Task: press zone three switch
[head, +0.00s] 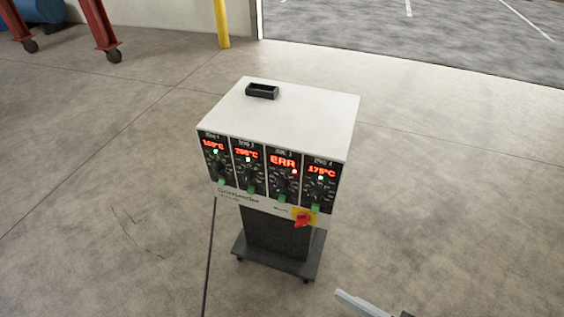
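A white controller box (285,115) stands on a dark wheeled stand, its front facing me with several zone panels. What looks like part of my gripper (362,303), a pale bar with a dark piece, shows at the bottom edge, right of the stand and apart from the box. Its fingertips cannot be made out clearly.
A red rotary switch on a yellow plate (302,218) sits just below right of the zone three switch. A black tray (262,91) lies on the box top. A dark cable hangs left of the stand (276,255). The concrete floor around is clear.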

